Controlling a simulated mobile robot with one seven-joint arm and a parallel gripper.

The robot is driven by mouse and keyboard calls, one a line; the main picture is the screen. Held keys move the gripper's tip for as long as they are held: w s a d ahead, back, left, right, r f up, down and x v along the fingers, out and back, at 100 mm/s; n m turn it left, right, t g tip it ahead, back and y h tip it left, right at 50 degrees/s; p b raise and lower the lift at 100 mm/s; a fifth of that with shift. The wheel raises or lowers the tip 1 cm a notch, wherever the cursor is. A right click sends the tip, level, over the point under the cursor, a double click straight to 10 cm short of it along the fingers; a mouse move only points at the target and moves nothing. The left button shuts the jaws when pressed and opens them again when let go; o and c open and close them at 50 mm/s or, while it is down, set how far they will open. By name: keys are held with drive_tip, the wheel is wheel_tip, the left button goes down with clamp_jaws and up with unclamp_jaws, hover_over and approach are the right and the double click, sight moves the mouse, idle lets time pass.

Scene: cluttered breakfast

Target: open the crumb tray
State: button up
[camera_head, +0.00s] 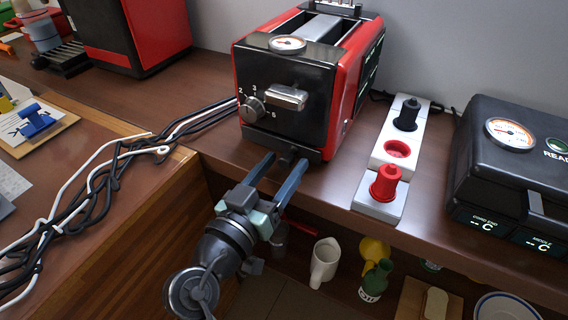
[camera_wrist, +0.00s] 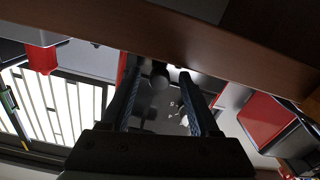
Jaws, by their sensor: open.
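The red and black toaster (camera_head: 318,92) stands on the brown counter, with a dial and a lever on its front. The crumb tray (camera_head: 262,143) shows as a dark strip along the bottom of that front. A small dark handle (camera_head: 287,157) juts from it. My gripper (camera_head: 287,163) is open, its two fingers pointing at the tray with the handle between their tips. Contact with the handle cannot be told. In the wrist view my gripper (camera_wrist: 158,74) is open below the counter edge (camera_wrist: 190,38), with the dark toaster front beyond. The tray is not clear there.
A white power strip (camera_head: 385,151) with black and red plugs stands right of the toaster. A black appliance (camera_head: 510,170) is farther right. Black and white cables (camera_head: 110,178) run at left. A white jug (camera_head: 324,262) and a green bottle (camera_head: 375,280) stand on the lower shelf.

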drive_tip(key=shift+w+d, duration=0.25)
drive_tip(key=shift+w, duration=0.25)
clamp_jaws()
idle(1.2)
